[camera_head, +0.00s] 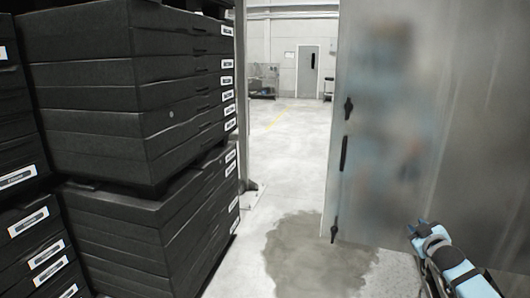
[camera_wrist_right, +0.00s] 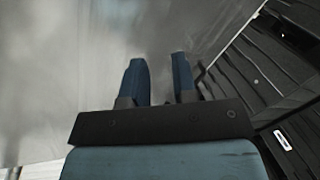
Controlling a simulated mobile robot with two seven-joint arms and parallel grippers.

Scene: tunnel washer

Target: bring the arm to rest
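My right gripper (camera_head: 416,235) shows at the lower right of the head view, in front of the large grey metal panel (camera_head: 430,120). In the right wrist view the gripper (camera_wrist_right: 160,80) has its two blue fingers apart with a gap between them. Nothing is seen between the fingers. The grey panel surface (camera_wrist_right: 60,60) lies beyond them. My left gripper is in neither view.
Black stacked cases (camera_head: 140,90) with white labels fill the left side. A wet patch (camera_head: 318,255) lies on the floor in the middle. The passage beyond is clear to a grey door (camera_head: 307,70) at the back.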

